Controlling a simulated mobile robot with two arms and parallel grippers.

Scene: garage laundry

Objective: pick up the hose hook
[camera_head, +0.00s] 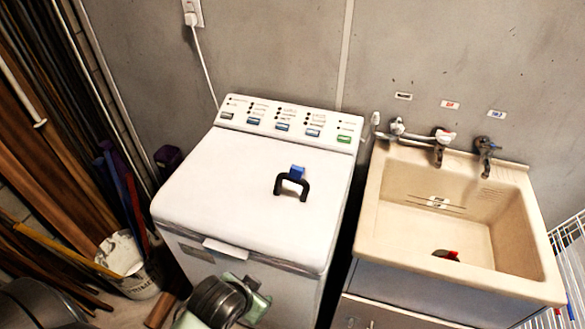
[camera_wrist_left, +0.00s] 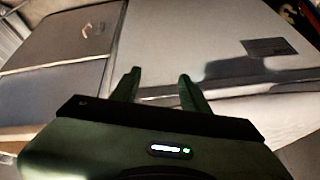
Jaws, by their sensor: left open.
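The hose hook (camera_head: 290,184), a dark U-shaped piece with a blue block, lies on the white washing machine lid (camera_head: 235,200), right of its middle. My left gripper (camera_head: 252,292) is low in the head view, in front of the washing machine and well apart from the hook. In the left wrist view its two green fingers (camera_wrist_left: 159,80) are spread, with nothing between them. The hook cannot be made out in the wrist view. My right gripper is in neither view.
A beige sink (camera_head: 395,220) with taps stands right of the washing machine, with a small red and dark thing (camera_head: 447,255) inside. A white bucket (camera_head: 135,280) and leaning boards (camera_head: 60,150) are at the left. The lid around the hook is clear.

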